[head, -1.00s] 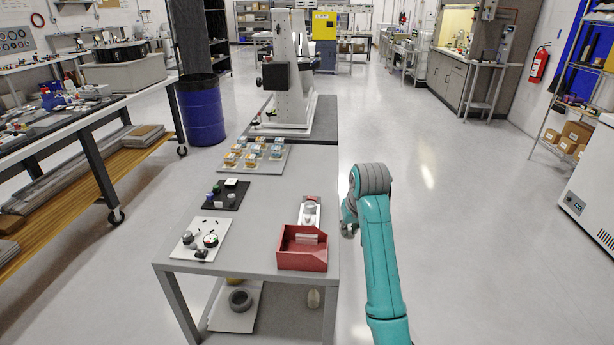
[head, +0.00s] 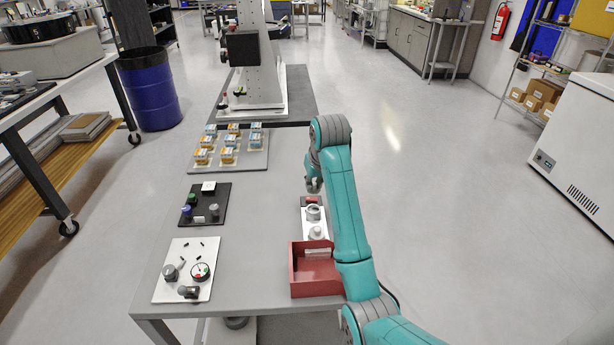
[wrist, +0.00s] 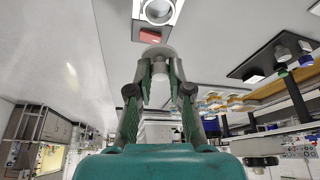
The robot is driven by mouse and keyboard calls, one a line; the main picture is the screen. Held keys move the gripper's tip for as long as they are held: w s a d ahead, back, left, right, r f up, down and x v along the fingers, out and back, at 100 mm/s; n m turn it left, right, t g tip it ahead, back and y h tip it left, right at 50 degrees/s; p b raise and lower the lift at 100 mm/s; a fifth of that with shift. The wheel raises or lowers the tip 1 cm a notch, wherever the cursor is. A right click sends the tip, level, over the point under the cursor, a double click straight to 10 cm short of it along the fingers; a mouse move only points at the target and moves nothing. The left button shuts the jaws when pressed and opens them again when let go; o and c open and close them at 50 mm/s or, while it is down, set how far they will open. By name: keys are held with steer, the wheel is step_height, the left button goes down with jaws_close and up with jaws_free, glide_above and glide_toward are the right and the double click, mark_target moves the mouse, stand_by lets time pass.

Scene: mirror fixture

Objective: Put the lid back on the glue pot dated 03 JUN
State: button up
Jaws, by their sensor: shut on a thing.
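My gripper (wrist: 158,80) is shut on a pale grey lid (wrist: 157,52), held by its knob between the fingertips. In the head view my gripper (head: 314,184) is near the table's right edge, just beyond the white board (head: 306,229). A grey pot (head: 313,212) stands on the board. Its round rim (wrist: 158,11) shows at the top of the wrist view, apart from the held lid. A second pale pot (head: 316,232) with a smaller top stands nearer. No date can be read.
A red block (head: 311,200) lies at the board's far end. A red open bin (head: 315,280) stands at its near end. Black (head: 205,205) and white (head: 183,271) boards with small parts lie left. Several small boxes (head: 228,142) stand farther back. The table's middle is clear.

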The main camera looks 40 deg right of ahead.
steer(key=shift+f, duration=3.05)
steer(key=shift+s+f, duration=0.1)
steer(key=shift+f, duration=0.05)
stand_by(0.3)
steer(key=o, duration=1.3)
steer(key=shift+r, duration=3.5)
steer(key=shift+c, duration=0.2)
jaws_close()
